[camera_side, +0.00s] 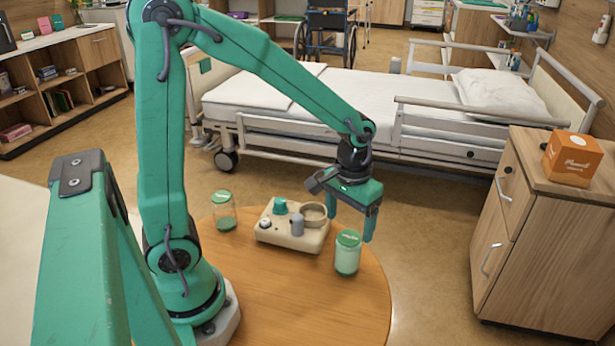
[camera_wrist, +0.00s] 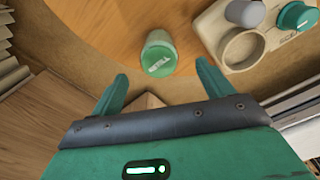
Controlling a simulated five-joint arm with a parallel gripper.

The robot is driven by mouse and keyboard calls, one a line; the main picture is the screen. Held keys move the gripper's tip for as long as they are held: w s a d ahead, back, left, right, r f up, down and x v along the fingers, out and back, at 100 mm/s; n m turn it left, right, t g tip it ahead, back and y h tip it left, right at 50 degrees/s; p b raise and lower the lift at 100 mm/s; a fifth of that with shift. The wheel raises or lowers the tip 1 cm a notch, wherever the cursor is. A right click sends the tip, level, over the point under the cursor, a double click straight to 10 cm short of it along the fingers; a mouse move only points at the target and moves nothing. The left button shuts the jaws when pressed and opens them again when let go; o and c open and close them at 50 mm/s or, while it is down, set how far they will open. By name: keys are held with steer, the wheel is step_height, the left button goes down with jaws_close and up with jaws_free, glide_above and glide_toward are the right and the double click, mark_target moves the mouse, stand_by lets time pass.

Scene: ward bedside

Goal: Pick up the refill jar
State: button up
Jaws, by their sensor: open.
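A clear jar with a green lid and pale green contents (camera_side: 347,252) stands upright on the round wooden table (camera_side: 300,300), right of the beige dispenser tray. A second green-lidded jar (camera_side: 223,212), with green only low inside, stands left of the tray. I see no readable label telling which is the refill jar. My gripper (camera_side: 362,215) is open and empty, above and slightly behind the right jar. In the wrist view, that jar (camera_wrist: 160,55) lies just beyond the fingertips (camera_wrist: 161,72), roughly centred between them, not enclosed.
The beige tray (camera_side: 290,241) holds a teal cap, a grey cylinder and a round cup well, close to the right jar. A bed (camera_side: 330,95) stands behind. A wooden cabinet (camera_side: 540,240) with an orange box (camera_side: 571,158) stands at right. The table front is clear.

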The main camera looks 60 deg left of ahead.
mark_target(349, 236)
steer(key=shift+w+f, duration=0.15)
steer(key=shift+f, duration=0.3)
steer(key=shift+f, duration=1.25)
steer(key=shift+d+f, duration=0.1)
steer(key=shift+f, duration=2.5)
steer(key=shift+c, duration=0.2)
steer(key=c, duration=1.2)
steer(key=shift+r, duration=0.15)
